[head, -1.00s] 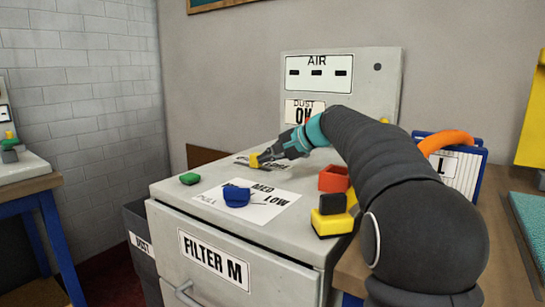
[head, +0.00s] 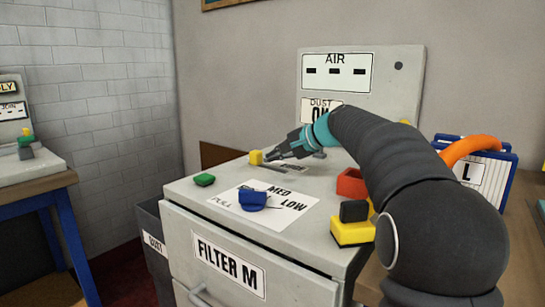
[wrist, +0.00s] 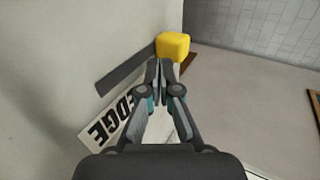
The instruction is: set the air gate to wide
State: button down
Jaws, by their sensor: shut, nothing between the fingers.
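A yellow block-shaped knob (head: 255,157) stands at the back of the grey cabinet top; it also shows in the wrist view (wrist: 172,46), at the far end of a dark straight slot (wrist: 130,67). My gripper (head: 271,155) is shut and empty. Its tips (wrist: 159,66) are right beside the knob, on its right in the head view; I cannot tell whether they touch it. My gripper partly hides the slot and label.
A blue knob (head: 252,201) sits on a white LOW/MED sheet (head: 278,220), near a green button (head: 204,180). A red box (head: 351,183) and a yellow-and-black block (head: 350,232) stand at the right edge. The AIR panel (head: 412,88) rises behind.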

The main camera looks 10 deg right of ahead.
jog(key=v, duration=1.1)
jog(key=shift+s+d+f, duration=0.15)
jog(key=shift+d+f, duration=0.1)
jog(key=shift+f, duration=0.05)
